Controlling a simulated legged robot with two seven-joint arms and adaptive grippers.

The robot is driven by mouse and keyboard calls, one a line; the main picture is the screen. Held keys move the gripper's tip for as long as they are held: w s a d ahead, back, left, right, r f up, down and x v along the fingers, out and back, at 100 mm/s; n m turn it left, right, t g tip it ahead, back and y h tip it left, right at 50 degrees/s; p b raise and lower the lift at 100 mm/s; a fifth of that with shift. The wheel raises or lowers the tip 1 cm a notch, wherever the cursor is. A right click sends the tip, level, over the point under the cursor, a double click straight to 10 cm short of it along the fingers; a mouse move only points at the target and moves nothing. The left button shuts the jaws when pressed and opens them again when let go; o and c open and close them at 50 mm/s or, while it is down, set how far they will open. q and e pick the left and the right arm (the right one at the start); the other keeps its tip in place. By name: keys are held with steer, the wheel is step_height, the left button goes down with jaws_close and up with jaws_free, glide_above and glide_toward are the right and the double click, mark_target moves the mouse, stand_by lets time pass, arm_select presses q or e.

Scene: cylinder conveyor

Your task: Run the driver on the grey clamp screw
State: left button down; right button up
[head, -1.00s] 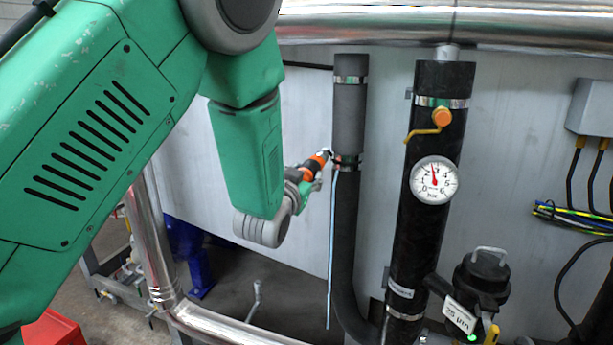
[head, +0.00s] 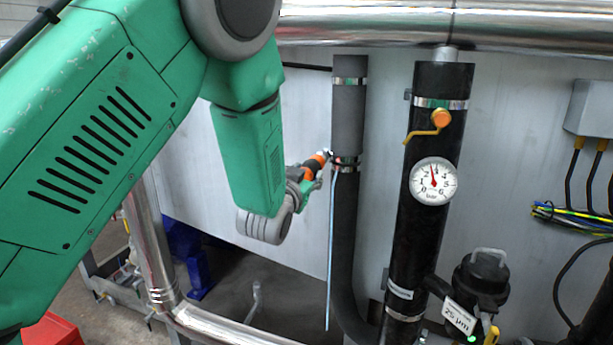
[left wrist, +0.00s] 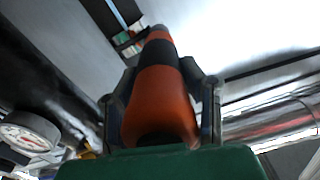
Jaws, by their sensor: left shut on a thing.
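The driver (head: 316,163) has an orange and black body. My left gripper (head: 306,180) is shut around it. In the left wrist view, the driver (left wrist: 160,105) lies between both fingers and points away from my palm. Its tip reaches the left side of the lower metal clamp (head: 346,163) on the grey hose. The clamp screw is very small there and partly hidden by the tip, so I cannot tell whether the tip is seated in it. My right gripper is in neither view.
A second clamp (head: 350,80) circles the hose higher up. A thin light-blue strip (head: 330,250) hangs beside the hose. To the right stand a black pipe (head: 407,235) with a gauge (head: 433,181) and an orange-handled valve (head: 430,125). A shiny pipe (head: 390,25) crosses above.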

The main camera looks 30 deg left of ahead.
arm_select(q)
steer(key=shift+w+r, duration=0.35)
stand_by(1.1)
steer(key=shift+s, duration=0.1)
steer(key=shift+s+f, duration=0.2)
steer(key=shift+s, duration=0.15)
steer(key=shift+v, duration=1.25)
